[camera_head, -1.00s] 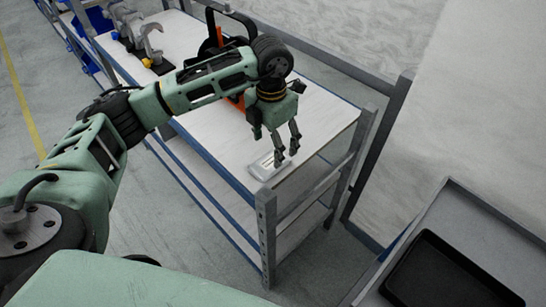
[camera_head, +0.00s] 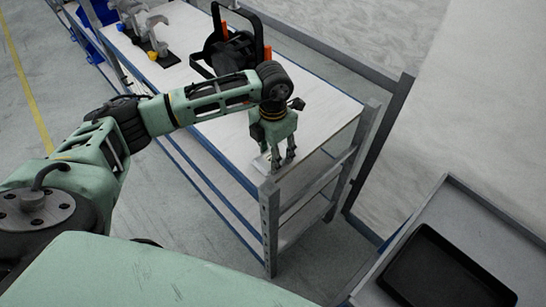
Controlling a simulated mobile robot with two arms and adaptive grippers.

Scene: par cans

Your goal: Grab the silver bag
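The silver bag (camera_head: 261,163) is a small, flat, pale grey packet on the white top of the workbench (camera_head: 318,113), near its front right corner. My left gripper (camera_head: 283,162) points straight down over the bag and covers much of it. Its two fingers are apart, with the fingertips low at the bag's right part. I cannot tell whether they touch the bag. My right gripper is not in view.
A black frame with orange parts (camera_head: 228,47) stands on the bench behind my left arm. Grey tools on a black base (camera_head: 150,45) are farther back. A metal post (camera_head: 270,220) forms the near bench corner. A black tray (camera_head: 435,270) lies on a grey surface at lower right.

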